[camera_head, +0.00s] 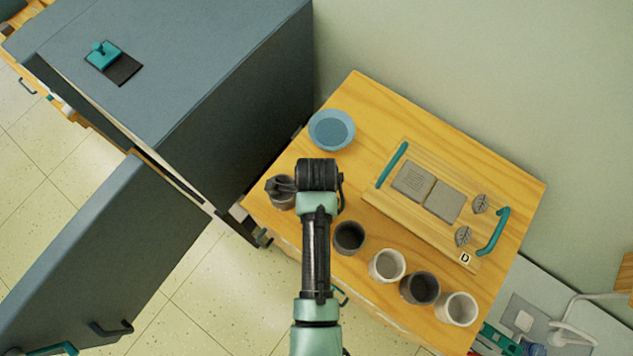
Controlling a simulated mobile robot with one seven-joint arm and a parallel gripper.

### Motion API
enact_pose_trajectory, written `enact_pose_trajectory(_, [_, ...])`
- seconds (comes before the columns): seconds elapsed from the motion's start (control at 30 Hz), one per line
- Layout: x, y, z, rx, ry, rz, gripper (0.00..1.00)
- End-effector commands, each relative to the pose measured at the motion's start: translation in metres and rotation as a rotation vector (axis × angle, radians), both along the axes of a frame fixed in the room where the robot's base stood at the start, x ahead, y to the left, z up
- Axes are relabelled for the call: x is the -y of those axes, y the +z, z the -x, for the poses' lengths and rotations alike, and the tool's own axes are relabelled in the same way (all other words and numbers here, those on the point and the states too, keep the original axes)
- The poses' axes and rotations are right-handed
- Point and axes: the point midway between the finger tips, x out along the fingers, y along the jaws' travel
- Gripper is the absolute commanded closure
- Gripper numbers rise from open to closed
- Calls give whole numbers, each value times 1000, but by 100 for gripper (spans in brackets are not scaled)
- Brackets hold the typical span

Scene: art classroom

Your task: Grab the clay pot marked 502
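Several small clay pots stand in a slanting row along the near edge of the wooden table (359,99). From left to right there is a dark pot (284,203) beside my gripper, a dark pot (349,239), a pale pot (386,266), a dark pot (420,289) and a pale pot (457,309). No number is readable on any pot, so I cannot tell which is 502. My gripper (279,186) is over the leftmost pot and partly hides it. I cannot make out its fingers or whether they touch the pot.
A blue bowl (331,130) stands at the table's far left. A wooden tray (376,199) with teal handles, marked D, holds grey clay tiles and leaf-shaped pieces. A large grey cabinet (230,80) with its door (100,255) open stands left of the table. A wall rises behind.

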Motion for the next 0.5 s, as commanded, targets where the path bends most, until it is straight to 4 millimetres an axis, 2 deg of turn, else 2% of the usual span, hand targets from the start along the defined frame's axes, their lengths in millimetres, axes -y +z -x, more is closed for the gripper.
enact_pose_trajectory(0.23, [0, -1, -1, 1, 0, 0, 0])
enact_pose_trajectory(0.5, [0, -1, 0, 1, 0, 0, 49])
